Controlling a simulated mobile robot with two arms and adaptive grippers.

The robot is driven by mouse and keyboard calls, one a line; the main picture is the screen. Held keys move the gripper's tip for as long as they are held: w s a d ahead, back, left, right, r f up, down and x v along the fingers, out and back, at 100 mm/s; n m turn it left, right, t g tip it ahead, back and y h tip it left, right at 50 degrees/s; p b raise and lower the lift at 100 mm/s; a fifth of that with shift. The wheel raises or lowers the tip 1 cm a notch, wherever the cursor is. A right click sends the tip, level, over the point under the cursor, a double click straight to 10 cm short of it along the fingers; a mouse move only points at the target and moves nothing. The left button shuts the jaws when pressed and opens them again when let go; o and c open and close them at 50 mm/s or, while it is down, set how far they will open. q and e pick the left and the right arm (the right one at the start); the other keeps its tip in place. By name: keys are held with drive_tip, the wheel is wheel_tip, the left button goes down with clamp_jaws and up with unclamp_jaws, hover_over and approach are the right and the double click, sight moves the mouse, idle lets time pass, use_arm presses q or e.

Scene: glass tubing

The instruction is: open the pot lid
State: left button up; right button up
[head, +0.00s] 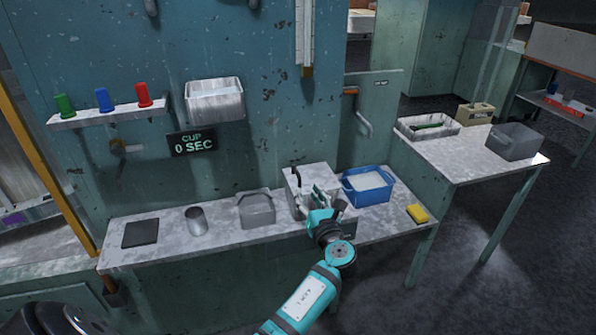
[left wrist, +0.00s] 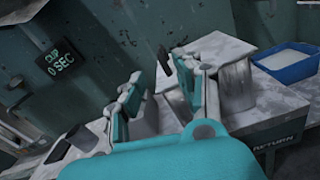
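A pale, worn metal box (head: 310,176), which looks like the pot, stands on the wall bench. A dark upright handle (head: 295,178) shows at its left. In the left wrist view the pale flat lid (left wrist: 222,45) and the dark handle (left wrist: 164,60) lie just beyond the fingertips. My left gripper (head: 322,197) is in front of the box and hides part of it. In the left wrist view the gripper (left wrist: 162,88) has its teal finger pads spread apart, with nothing clearly held between them. Whether a finger touches the box cannot be told. My right gripper is not in view.
A blue tub (head: 367,187) stands right of the box, with a yellow sponge (head: 417,213) near the bench end. A grey bin (head: 257,208), metal cup (head: 196,220) and dark pad (head: 140,233) stand left. Bare bench (head: 168,247) shows along the front.

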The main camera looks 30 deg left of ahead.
sight(300, 178)
use_arm(q)
drive_tip(key=x, duration=1)
drive_tip(key=shift+w+a+p, duration=0.15)
drive_tip(key=shift+w+p, duration=0.1)
drive_tip(key=shift+p, duration=0.05)
clamp_jaws()
